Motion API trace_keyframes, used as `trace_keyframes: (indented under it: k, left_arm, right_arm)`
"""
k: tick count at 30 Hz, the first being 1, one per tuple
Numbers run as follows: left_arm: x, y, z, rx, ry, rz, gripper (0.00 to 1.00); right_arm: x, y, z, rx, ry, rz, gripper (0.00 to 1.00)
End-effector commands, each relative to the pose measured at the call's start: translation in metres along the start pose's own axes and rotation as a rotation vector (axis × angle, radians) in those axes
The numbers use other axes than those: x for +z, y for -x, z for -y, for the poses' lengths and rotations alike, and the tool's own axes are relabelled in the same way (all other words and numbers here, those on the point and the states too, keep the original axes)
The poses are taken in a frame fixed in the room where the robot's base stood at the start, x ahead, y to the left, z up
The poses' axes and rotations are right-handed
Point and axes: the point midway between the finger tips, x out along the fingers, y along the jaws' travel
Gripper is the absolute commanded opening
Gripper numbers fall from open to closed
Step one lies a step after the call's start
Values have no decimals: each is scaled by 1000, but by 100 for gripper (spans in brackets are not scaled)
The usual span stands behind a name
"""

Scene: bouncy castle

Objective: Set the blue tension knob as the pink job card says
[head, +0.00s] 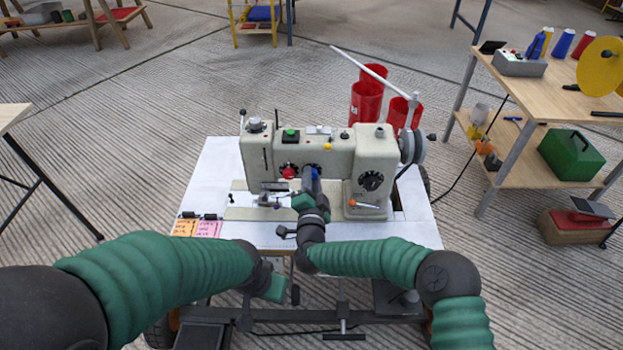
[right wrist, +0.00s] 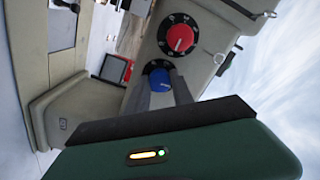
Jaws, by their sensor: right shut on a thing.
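The sewing machine (head: 330,160) stands on a white table. In the right wrist view the blue tension knob (right wrist: 160,78) sits on a dark dial on its face. My right gripper (head: 312,172) is shut on this knob, a dark finger on each side of it. In the head view the gripper mostly hides the knob. The pink job card (head: 207,229) lies at the table's front left edge; its writing is too small to read. My left gripper (head: 272,288) hangs low in front of the table edge, away from the machine; its fingers cannot be made out.
A red knob (right wrist: 180,38) on a similar dial is close to the blue one. An orange card (head: 184,228) lies beside the pink card. A black dial (head: 371,181) and an orange-tipped lever (head: 362,204) are at the machine's right. Red bins (head: 366,101) stand behind.

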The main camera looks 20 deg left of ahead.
Motion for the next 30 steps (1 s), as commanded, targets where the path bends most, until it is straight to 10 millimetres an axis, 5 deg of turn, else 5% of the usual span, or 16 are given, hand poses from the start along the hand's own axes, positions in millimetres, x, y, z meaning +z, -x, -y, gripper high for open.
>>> trace_keyframes:
  k: [22, 23, 27, 30]
  left_arm:
    - [0, 0, 0, 0, 0, 0, 50]
    - [0, 0, 0, 0, 0, 0, 50]
    - [0, 0, 0, 0, 0, 0, 50]
    - [0, 0, 0, 0, 0, 0, 50]
  right_arm:
    - [1, 1, -5, 8, -99, 2, 0]
    - [1, 1, -5, 9, -99, 3, 32]
    - [1, 0, -4, 7, -98, 2, 50]
    - [1, 0, -3, 5, -98, 2, 50]
